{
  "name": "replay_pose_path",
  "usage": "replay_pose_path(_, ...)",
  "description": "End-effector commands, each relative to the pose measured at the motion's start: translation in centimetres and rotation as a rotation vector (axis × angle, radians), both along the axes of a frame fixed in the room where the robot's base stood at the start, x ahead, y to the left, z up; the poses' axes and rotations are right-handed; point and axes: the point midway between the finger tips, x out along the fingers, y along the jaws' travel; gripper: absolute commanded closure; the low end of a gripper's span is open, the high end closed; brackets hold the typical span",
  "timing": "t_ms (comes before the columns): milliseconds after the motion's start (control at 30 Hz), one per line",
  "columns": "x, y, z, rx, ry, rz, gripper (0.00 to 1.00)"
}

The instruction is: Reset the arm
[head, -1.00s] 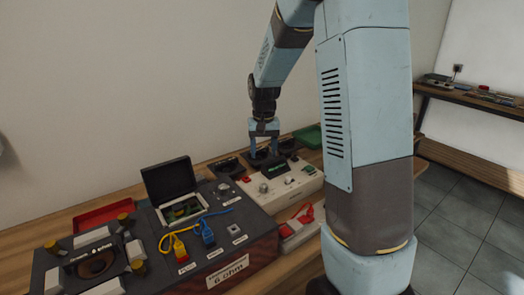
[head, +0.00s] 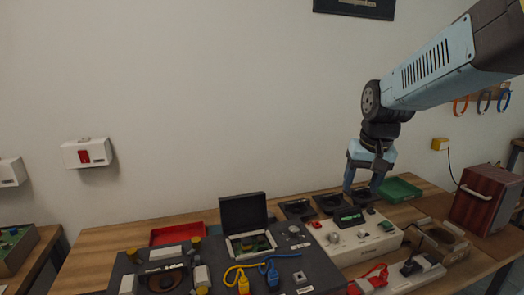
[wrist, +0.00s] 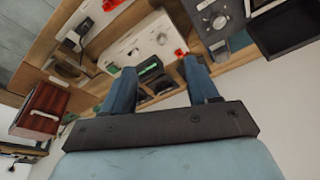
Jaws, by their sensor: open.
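My gripper (head: 362,186) hangs from my raised arm over the back right of the workbench in the head view. It points down near the black round holders and the white meter box (head: 358,238). Its two blue fingers are apart. In the wrist view my gripper (wrist: 158,78) shows its spread fingers with nothing held between them; the white box (wrist: 140,42) with its green display lies beyond the fingertips. I cannot tell how far the fingertips are above the bench.
A green tray (head: 400,190) and a reddish-brown box with a handle (head: 486,198) stand to the right. A dark case with an open lid (head: 243,215) and a red tray (head: 177,234) are to the left. The wall is behind; the air above the bench is clear.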

Motion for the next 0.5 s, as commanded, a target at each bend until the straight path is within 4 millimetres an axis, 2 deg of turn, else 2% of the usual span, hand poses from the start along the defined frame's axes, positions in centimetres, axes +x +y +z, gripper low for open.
replay_pose_path(33,-1.2,0.0,0.7,-0.002,-0.022,0.007,0.41)
replay_pose_path(200,-5.0,0.1,2.1,-0.013,-0.082,0.033,0.41)
replay_pose_path(500,-11.2,0.4,3.3,-0.039,-0.185,0.076,0.41)
